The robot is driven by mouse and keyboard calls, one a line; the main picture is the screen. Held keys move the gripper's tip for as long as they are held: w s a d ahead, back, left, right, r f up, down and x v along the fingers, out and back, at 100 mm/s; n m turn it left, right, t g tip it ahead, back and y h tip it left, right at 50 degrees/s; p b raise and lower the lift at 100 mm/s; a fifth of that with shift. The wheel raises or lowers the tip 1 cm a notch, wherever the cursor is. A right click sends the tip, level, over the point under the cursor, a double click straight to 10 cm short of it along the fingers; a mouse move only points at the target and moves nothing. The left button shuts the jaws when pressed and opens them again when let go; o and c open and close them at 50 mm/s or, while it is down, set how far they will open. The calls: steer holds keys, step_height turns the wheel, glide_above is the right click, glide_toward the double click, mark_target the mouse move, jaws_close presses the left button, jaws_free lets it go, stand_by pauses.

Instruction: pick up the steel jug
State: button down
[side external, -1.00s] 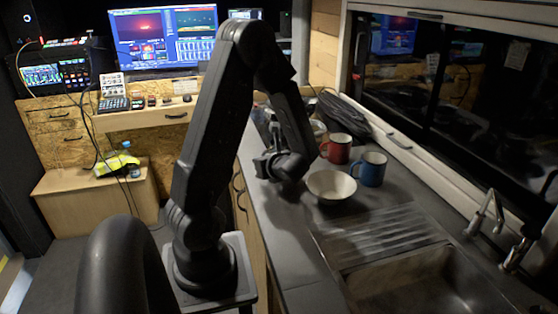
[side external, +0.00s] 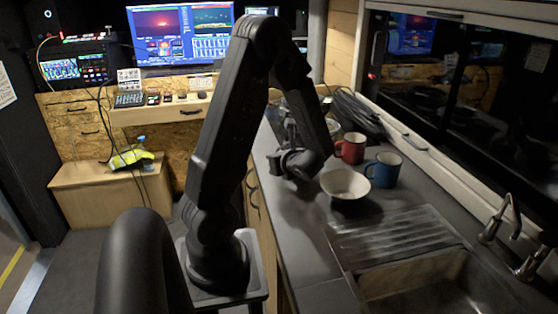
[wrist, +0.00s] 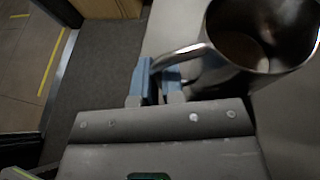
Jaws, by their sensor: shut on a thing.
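The steel jug (wrist: 255,62) is at the upper right of the wrist view, with its open mouth and dark inside facing the camera. Its curved handle (wrist: 188,53) reaches left to my gripper (wrist: 160,76). The blue fingers are shut on the handle, one on each side of it. In the side external view my gripper (side external: 279,163) is low over the counter, left of the white bowl. My arm hides much of that spot, and I cannot clearly make out the jug there.
A white bowl (side external: 345,185), a red mug (side external: 350,148) and a blue mug (side external: 383,170) stand on the counter (side external: 300,240) right of my gripper. The sink (side external: 430,290) and taps are nearer the camera. A dark bundle (side external: 358,115) lies behind the mugs.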

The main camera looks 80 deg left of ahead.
steer(key=shift+r, duration=1.8)
steer(key=s+r, duration=0.7)
steer(key=s, duration=0.4)
steer(key=shift+s+a, duration=0.25)
steer(key=shift+a, duration=0.15)
